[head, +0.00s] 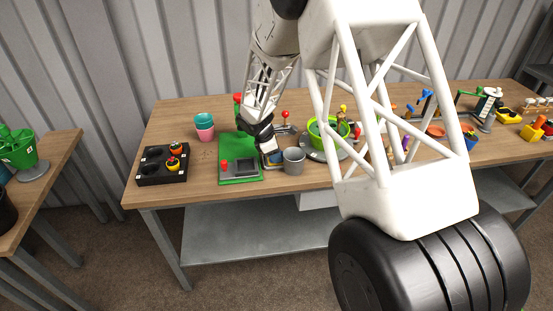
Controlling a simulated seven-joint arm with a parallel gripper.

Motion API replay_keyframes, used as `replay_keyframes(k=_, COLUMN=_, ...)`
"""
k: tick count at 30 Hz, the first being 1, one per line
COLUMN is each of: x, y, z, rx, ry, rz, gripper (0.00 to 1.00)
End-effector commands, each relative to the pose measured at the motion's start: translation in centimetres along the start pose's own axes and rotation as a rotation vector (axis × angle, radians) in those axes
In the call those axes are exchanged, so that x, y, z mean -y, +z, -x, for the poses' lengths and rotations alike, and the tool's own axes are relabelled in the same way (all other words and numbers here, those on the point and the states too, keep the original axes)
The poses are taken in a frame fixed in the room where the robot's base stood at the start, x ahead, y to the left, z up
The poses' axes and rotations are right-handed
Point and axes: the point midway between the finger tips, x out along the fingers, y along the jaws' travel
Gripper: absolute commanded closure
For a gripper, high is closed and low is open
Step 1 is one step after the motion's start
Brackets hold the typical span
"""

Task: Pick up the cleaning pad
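My gripper (268,149) reaches down over the workbench (160,120), at the right edge of a green mat (228,148). Just below its fingertips is a small blue and tan item (275,158), partly covered by the gripper; it may be the cleaning pad, but it is too small to tell. I cannot see whether the gripper touches it or how far its fingers are apart.
A grey cup (294,161) stands close to the right of my gripper. A green bucket (326,128) stands farther right. Several colourful items fill the right side.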

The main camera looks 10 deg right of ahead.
Motion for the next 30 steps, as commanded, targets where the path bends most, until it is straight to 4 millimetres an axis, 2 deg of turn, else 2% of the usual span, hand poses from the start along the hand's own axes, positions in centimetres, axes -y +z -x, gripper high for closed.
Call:
replay_keyframes(k=8, x=0.0, y=0.0, z=0.1, rx=0.000, ry=0.000, rz=0.000, gripper=0.90)
replay_keyframes(k=14, x=0.0, y=-0.4, z=0.8, rx=0.000, ry=0.001, rz=0.000, gripper=0.90)
replay_keyframes(k=20, x=-0.1, y=-1.4, z=2.8, rx=0.000, ry=0.002, rz=0.001, gripper=0.90)
replay_keyframes(k=30, x=0.0, y=-5.5, z=7.5, rx=0.000, ry=0.002, rz=0.002, gripper=0.90)
